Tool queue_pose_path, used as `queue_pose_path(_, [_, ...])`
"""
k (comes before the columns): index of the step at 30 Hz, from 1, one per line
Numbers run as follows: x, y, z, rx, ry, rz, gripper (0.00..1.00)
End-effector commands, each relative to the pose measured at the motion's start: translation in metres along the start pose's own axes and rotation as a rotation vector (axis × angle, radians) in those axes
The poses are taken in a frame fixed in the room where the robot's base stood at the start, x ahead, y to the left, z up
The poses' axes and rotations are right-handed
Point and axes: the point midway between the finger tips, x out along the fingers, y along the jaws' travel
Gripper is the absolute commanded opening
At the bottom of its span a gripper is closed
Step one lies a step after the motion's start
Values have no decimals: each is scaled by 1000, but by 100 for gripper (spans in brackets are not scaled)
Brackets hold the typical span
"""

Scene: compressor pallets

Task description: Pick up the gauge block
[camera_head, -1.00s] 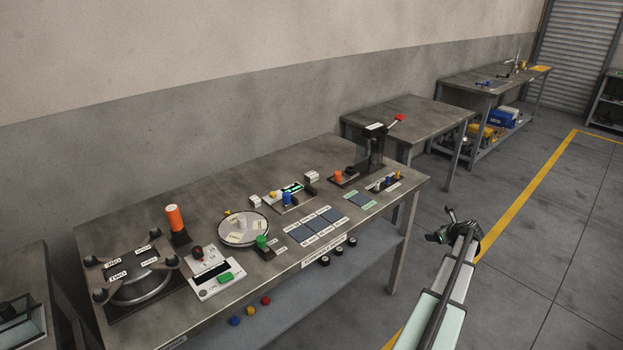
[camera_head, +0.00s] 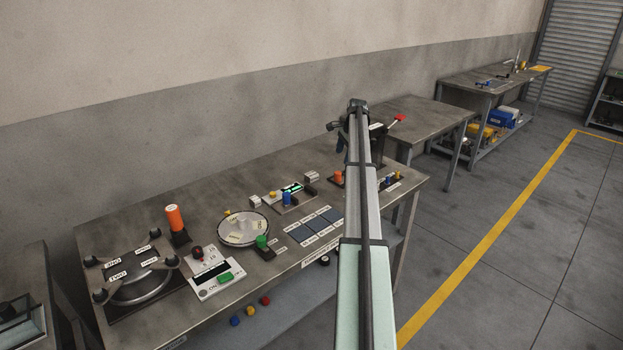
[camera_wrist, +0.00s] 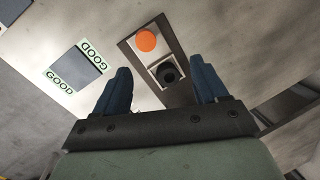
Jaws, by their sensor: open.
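I cannot tell for sure which piece is the gauge block. In the wrist view, a dark base plate (camera_wrist: 175,52) holds an orange round piece (camera_wrist: 146,40) and a black round-topped piece (camera_wrist: 168,73) in a pale square seat. My gripper (camera_wrist: 161,67) is open and empty, with its blue fingers apart on either side of the black piece in the picture; the height gap is unclear. In the head view, my gripper (camera_head: 341,141) hangs above the far right of the bench, in front of the lever press. The orange piece (camera_head: 338,177) stands below it. My arm hides the black piece there.
The black press with a red-tipped lever (camera_head: 397,118) stands close to my gripper. A pad marked GOOD (camera_wrist: 78,70) lies left of the plate. Blue pads (camera_head: 315,222), a round white dish (camera_head: 243,229) and a scale (camera_head: 215,276) occupy the bench (camera_head: 120,222).

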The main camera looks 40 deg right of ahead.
Motion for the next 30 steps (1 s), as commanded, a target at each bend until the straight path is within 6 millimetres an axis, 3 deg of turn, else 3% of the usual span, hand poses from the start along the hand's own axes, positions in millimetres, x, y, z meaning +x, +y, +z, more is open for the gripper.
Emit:
queue_pose_path(1, [-1, -19, 24, -66, 14, 35, 72])
queue_pose_path(6, [-8, -51, 82, -233, 58, 135, 72])
queue_pose_path(12, [-13, -66, 118, -330, 83, 199, 72])
queue_pose_path(20, [-1, -64, 122, -344, 87, 209, 72])
queue_pose_path(30, [54, -54, 115, -343, 86, 208, 72])
